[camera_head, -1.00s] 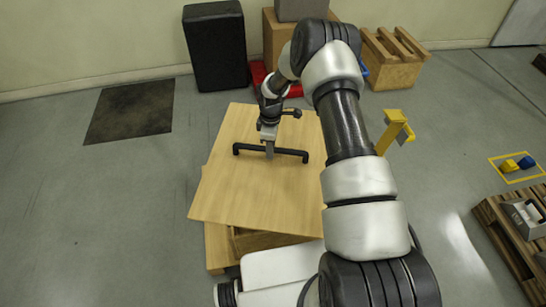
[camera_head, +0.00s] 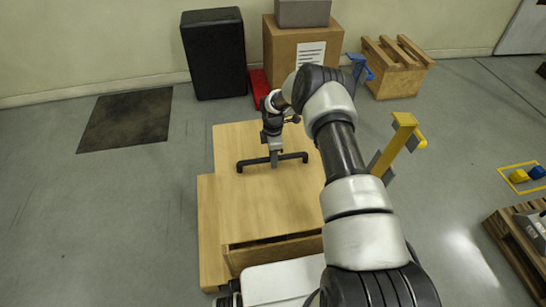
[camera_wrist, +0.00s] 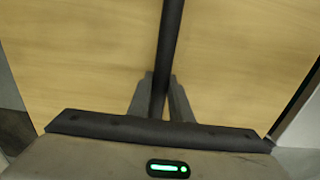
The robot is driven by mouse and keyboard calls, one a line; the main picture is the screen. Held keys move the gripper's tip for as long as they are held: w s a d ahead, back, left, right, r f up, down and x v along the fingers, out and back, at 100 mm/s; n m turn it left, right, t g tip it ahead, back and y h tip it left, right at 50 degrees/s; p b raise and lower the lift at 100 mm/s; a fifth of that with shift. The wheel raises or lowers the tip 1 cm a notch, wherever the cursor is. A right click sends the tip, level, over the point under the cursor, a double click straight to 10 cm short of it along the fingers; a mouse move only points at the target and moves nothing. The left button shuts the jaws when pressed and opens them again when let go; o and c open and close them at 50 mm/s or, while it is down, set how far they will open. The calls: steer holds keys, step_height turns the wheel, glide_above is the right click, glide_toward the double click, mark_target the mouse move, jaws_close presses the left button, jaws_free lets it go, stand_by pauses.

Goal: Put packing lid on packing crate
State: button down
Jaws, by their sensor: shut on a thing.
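The packing lid (camera_head: 258,200) is a flat light-wood board with a black bar handle (camera_head: 294,157) across its top. My gripper (camera_head: 274,161) is shut on the middle of this handle, pointing down. In the wrist view the handle bar (camera_wrist: 170,45) runs between the two fingers (camera_wrist: 160,98), with the lid (camera_wrist: 85,75) behind it. The packing crate (camera_head: 275,255) is wooden and mostly hidden under the lid; its near wall shows below the lid's near edge. Wood also shows to the left of the lid. I cannot tell whether lid and crate touch.
A black box (camera_head: 213,55) and a cardboard box (camera_head: 298,50) stand by the back wall. A wooden crate (camera_head: 395,70) stands at the back right. A yellow post (camera_head: 393,148) stands right of my arm. A pallet (camera_head: 515,245) is at the right edge.

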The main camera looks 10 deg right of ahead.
mark_target(273, 170)
steer(key=shift+w+f+b, duration=0.2)
steer(key=shift+f+b, duration=1.2)
steer(key=shift+f, duration=2.5)
steer(key=shift+f, duration=0.4)
